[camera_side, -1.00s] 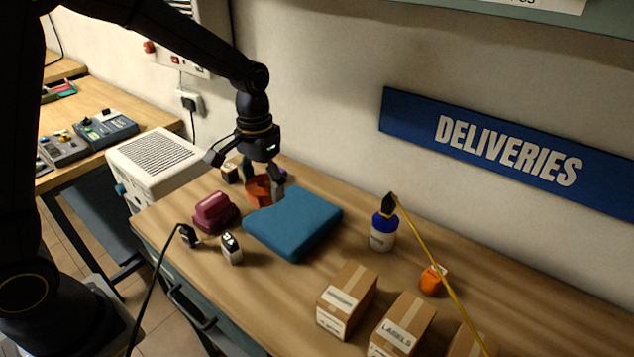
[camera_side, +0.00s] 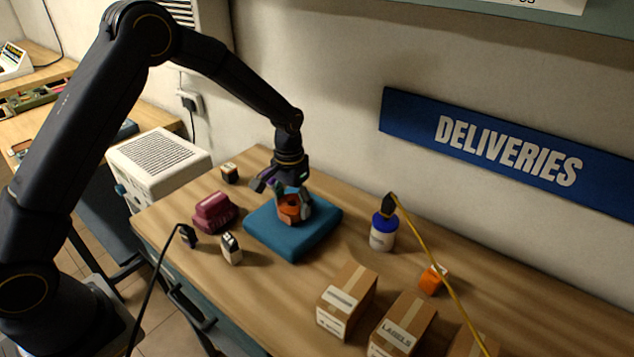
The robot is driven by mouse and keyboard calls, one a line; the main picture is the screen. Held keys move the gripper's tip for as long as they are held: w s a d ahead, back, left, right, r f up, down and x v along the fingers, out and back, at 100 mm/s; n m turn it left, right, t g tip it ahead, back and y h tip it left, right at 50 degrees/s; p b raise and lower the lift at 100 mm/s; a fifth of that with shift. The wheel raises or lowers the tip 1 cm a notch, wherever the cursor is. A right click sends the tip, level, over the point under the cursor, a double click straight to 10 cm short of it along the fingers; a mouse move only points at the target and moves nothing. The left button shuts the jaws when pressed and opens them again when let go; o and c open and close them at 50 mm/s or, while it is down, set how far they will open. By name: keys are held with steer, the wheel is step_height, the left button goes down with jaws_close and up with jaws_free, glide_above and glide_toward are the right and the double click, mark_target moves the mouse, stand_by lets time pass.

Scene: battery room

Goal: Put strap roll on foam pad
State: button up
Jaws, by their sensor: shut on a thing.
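The strap roll (camera_side: 289,209) is an orange-red roll between the fingers of my gripper (camera_side: 293,205). My gripper points down over the foam pad (camera_side: 290,241), a thick blue square cushion on the wooden bench. The gripper is shut on the roll. The roll is over the middle of the pad, at or very near its top surface; I cannot tell whether it touches. The fingers hide part of the roll and the back of the pad.
A maroon object (camera_side: 214,212) and a small black-and-white block (camera_side: 231,248) stand left of the pad. A blue-and-white bottle (camera_side: 383,232) stands right of it. Cardboard boxes (camera_side: 346,299) and an orange item (camera_side: 432,280) are at the front right. A yellow cable crosses there.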

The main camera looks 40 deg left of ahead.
steer(key=shift+f, duration=0.2)
steer(key=o, duration=1.2)
steer(key=shift+r, duration=0.15)
steer(key=s+a+r+t, duration=0.1)
steer(key=s+r, duration=0.2)
steer(key=r, duration=0.7)
steer(key=s+r+t, duration=0.1)
steer(key=s+r, duration=0.2)
steer(key=r, duration=0.7)
steer(key=s+a+r+t, duration=0.1)
steer(key=s, duration=0.9)
steer(key=s+a+r+t, duration=0.1)
steer(key=s+r+t, duration=0.1)
steer(key=s, duration=0.8)
steer(key=shift+s+r+t, duration=0.15)
steer(key=shift+r+t, duration=0.15)
